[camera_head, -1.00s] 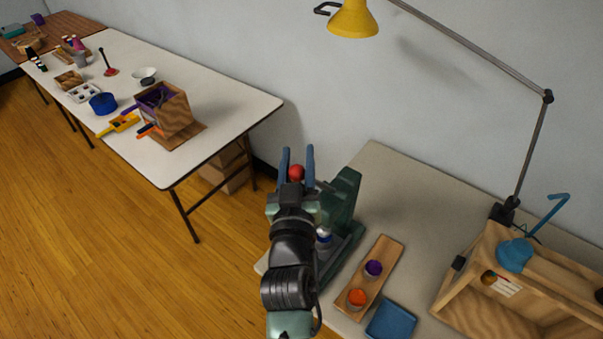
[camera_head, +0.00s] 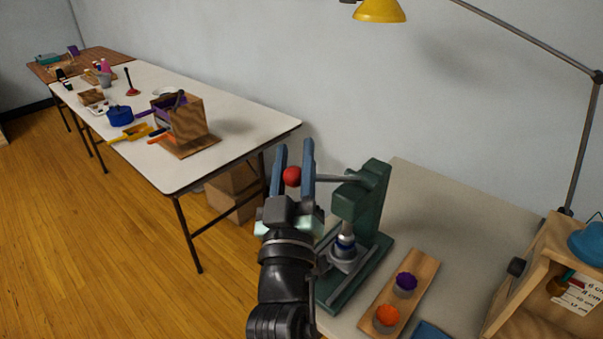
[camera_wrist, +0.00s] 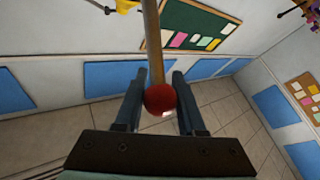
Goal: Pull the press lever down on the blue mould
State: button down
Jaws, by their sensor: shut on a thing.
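The dark green press (camera_head: 362,200) stands on the near end of the grey table. Its metal lever (camera_head: 335,178) reaches left, roughly level, to a red ball knob (camera_head: 292,177). My gripper (camera_head: 294,165) has its blue fingers on either side of the knob and is shut on it. In the wrist view the red knob (camera_wrist: 160,98) sits between the fingertips, with the lever rod (camera_wrist: 153,45) running away from it. Under the press ram is a small piece with a blue band (camera_head: 345,243), likely the blue mould; its lower part is hard to make out.
A wooden board (camera_head: 422,272) with a purple-topped cup (camera_head: 405,283) and an orange-topped cup (camera_head: 386,318) lies right of the press. A white table (camera_head: 235,120) with craft items stands behind left.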

jog(key=shift+s+a+f+b, duration=0.1)
jog(key=shift+s+f+b, duration=0.05)
jog(key=shift+f+b, duration=0.3)
jog(key=shift+s+a+f+b, duration=0.1)
jog(key=shift+f+b, duration=0.25)
jog(key=shift+f, duration=0.2)
jog(key=s+a+f+n+t+y+b, duration=0.2)
jog(key=f+n+y+b, duration=0.4)
jog(key=f+b, duration=0.6)
jog(key=s+n+t+b, duration=0.1)
jog(key=b, duration=0.7)
jog(key=shift+s+a+f+b, duration=0.15)
jog(key=shift+a+f+b, duration=0.05)
jog(key=shift+f+b, duration=0.15)
jog(key=shift+a, duration=0.1)
jog(key=c, duration=0.5)
grip_release()
jog(key=shift+a+n, duration=0.1)
jog(key=shift+n, duration=0.2)
jog(key=shift+r, duration=0.1)
